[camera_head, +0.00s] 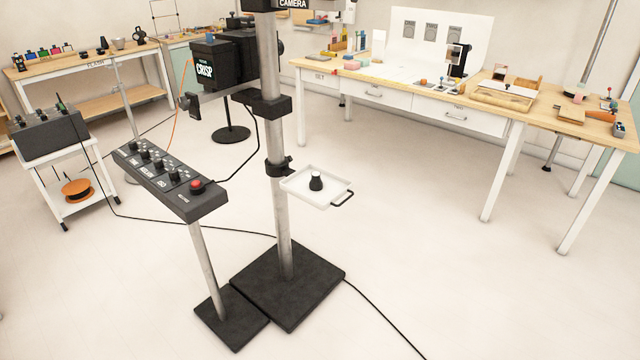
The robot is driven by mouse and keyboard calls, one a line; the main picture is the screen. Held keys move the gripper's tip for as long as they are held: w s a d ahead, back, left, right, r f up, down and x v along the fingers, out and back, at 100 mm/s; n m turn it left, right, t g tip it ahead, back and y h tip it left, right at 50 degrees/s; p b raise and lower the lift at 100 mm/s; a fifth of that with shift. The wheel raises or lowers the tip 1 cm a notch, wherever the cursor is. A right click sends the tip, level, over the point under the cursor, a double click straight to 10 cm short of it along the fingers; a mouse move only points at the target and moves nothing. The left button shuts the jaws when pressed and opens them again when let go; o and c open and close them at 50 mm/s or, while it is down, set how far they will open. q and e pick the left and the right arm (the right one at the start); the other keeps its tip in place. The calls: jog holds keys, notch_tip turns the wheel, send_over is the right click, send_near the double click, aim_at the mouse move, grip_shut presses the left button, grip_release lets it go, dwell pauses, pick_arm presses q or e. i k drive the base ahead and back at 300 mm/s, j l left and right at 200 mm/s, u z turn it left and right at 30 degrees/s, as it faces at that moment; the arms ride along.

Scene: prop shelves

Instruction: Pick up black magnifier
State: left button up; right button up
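A small black object with a narrowed waist and a pale top (316,181) stands upright on a white tray (299,187). It could be the black magnifier, but it is too small to be sure. The tray has a black handle at its right and is fixed to a grey column (276,150). Neither of my grippers is in view.
The column's black base (310,285) stands beside a control panel (170,178) with a red button on its own post. A white-legged table (345,75) with many small items is at the back right. Black cables cross the floor; the right foreground is mostly clear.

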aim_at(316, 184)
jog(key=i+l+z, duration=0.35)
jog(key=i, duration=0.3)
jog(key=i+z, duration=0.35)
jog(key=i, duration=0.3)
jog(key=i+j+z, duration=0.15)
jog(key=i+z, duration=0.2)
jog(key=i, duration=0.35)
jog(key=i+l+u, duration=0.25)
jog(key=i, duration=0.25)
jog(key=i+l+u, duration=0.25)
jog(key=i, duration=0.25)
jog(key=i+u, duration=0.2)
jog(key=u, duration=0.3)
jog(key=i+l+u, duration=0.15)
jog(key=u, duration=0.3)
jog(key=i+l+u, duration=0.15)
jog(key=u, duration=0.35)
jog(key=i+l+u, duration=0.1)
jog(key=l+u, duration=0.2)
jog(key=u, duration=0.15)
